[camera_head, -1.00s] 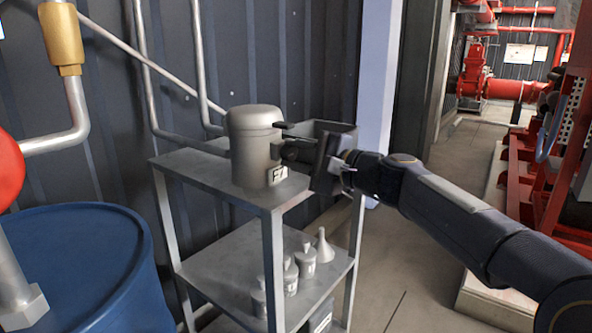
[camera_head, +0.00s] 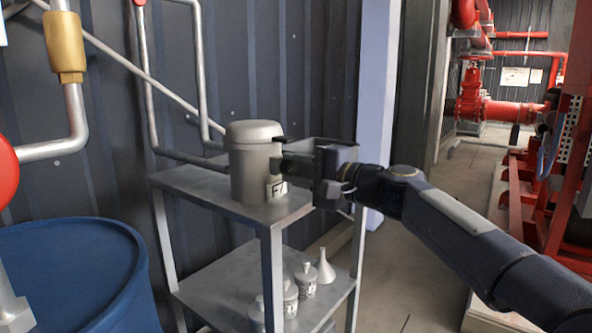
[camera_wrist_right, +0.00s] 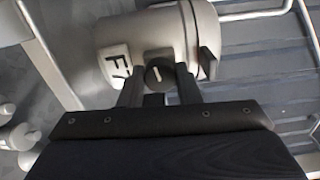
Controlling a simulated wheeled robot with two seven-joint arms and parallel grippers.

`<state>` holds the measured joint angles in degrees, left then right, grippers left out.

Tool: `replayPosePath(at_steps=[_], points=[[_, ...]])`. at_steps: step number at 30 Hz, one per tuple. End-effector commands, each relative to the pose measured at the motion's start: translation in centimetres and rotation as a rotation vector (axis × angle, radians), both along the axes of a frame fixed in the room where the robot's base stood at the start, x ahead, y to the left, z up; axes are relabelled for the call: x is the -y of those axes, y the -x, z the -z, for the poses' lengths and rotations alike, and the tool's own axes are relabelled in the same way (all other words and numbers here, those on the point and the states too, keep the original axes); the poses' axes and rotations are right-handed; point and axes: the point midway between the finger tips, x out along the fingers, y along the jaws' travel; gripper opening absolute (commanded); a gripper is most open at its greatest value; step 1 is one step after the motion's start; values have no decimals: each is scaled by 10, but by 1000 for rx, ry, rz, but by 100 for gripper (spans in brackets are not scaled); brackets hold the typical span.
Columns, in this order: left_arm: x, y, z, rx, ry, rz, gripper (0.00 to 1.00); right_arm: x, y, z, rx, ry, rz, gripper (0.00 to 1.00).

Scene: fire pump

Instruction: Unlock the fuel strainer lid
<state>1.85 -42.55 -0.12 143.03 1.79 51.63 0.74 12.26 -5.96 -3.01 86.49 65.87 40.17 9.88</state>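The fuel strainer (camera_head: 252,165) is a grey canister with a rounded lid (camera_head: 253,132), upright on the top shelf of a metal rack. It carries a white tag with a black "F" marking. In the right wrist view the strainer (camera_wrist_right: 150,32) looks turned on its side. A small dark round knob (camera_wrist_right: 158,73) with a pale slot line sits on its side. My right gripper (camera_head: 277,160) reaches it from the right. In the right wrist view its fingers (camera_wrist_right: 160,85) lie on both sides of the knob and appear closed on it. My left gripper is not in view.
The metal rack (camera_head: 205,185) has a lower shelf with several small grey containers and a funnel (camera_head: 325,267). A blue drum (camera_head: 70,265) stands at the left, with grey pipes along the wall. Open floor (camera_head: 410,255) and red pipework lie to the right.

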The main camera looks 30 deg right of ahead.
Motion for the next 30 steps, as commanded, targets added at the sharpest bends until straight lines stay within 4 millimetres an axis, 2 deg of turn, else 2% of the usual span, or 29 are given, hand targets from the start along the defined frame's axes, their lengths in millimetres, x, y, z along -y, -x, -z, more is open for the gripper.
replayPosePath(at_steps=[1,5,14,17,24,30], points=[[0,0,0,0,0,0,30,0,0,1,-1,2,-1,36],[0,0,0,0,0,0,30,0,0,1,-1,0,-1,52],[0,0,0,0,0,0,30,1,2,0,0,-1,0,52],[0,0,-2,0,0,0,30,5,11,-1,-1,-1,2,52],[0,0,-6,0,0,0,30,20,50,-1,1,0,2,52],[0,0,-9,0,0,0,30,29,69,0,0,-1,1,52]])
